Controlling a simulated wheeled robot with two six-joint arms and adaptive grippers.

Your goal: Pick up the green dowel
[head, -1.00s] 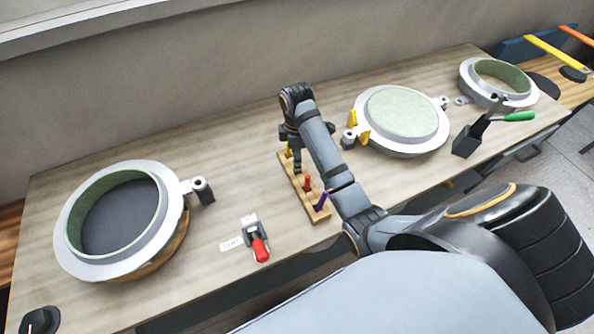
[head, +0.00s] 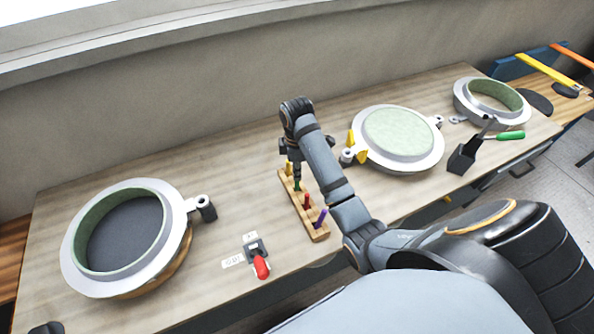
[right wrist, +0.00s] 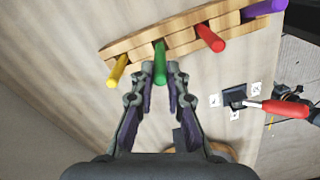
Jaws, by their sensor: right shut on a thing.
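The green dowel (right wrist: 160,56) stands at a wooden peg rack (right wrist: 181,42), between the yellow dowel (right wrist: 117,70) and the red dowel (right wrist: 209,38). My right gripper (right wrist: 160,72) is shut on the green dowel, with one finger on each side of it. In the head view, a short piece of the green dowel (head: 297,186) shows just below the fingertips of my right gripper (head: 297,178), over the rack. I cannot tell whether its lower end is clear of its hole. My left gripper is not in view.
A purple dowel (head: 320,217) stands at the rack's near end. A ring mould (head: 182,243) stands at the left; a round mould (head: 399,161) and another ring mould (head: 462,102) stand at the right. Bare table lies behind the rack.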

